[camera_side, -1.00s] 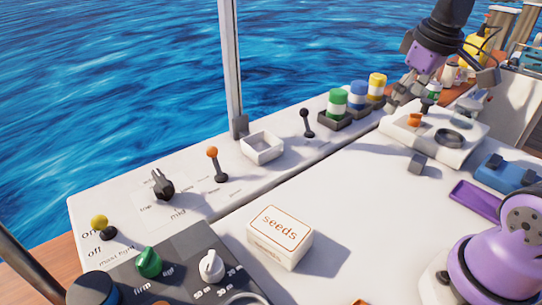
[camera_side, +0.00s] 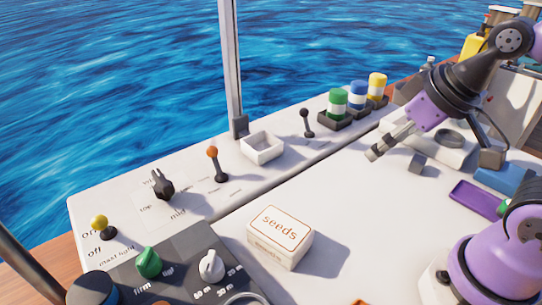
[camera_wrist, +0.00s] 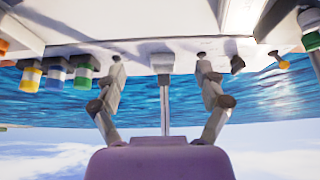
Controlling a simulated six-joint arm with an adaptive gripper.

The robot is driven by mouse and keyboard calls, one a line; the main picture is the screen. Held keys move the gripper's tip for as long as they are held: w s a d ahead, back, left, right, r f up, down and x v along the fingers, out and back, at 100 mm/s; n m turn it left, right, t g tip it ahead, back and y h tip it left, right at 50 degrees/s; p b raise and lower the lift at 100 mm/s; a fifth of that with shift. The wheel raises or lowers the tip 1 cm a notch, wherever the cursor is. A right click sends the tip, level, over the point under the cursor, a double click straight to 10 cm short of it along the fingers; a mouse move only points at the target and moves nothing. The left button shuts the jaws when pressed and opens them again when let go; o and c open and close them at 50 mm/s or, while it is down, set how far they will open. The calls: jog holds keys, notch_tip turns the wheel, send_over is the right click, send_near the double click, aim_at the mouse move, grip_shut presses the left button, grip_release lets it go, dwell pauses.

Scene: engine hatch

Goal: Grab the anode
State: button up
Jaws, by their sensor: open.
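A small dark grey block (camera_side: 417,163), which may be the anode, lies on the white deck in the side view. I cannot confirm what it is. My gripper (camera_side: 378,147) is to its left and above the deck, tilted, with its fingers pointing down and left. In the wrist view my gripper (camera_wrist: 160,75) has its two fingers spread apart with nothing between them. The grey block does not show clearly in the wrist view.
A seeds box (camera_side: 280,237) stands on the front deck. A white open tray (camera_side: 262,147), several levers and the green (camera_side: 337,103), blue (camera_side: 357,95) and yellow jars (camera_side: 377,87) line the left ledge. A purple tray (camera_side: 476,199) lies at right. Mid-deck is clear.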

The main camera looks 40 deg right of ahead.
jog(key=w+d+g+h, duration=0.1)
jog(key=w+d+g, duration=0.15)
jog(key=d, duration=0.35)
jog(key=n+g, duration=0.2)
jog(key=g, duration=0.1)
send_over(420, 159)
notch_tip(420, 159, down, 5)
jog(key=shift+y, duration=0.5)
jog(key=f, duration=0.4)
jog(key=shift+w+d+f, duration=0.15)
jog(key=shift+d+f, duration=0.1)
jog(key=shift+d, duration=0.05)
jog(key=f, duration=0.6)
jog(key=shift+a, duration=0.3)
grip_shut()
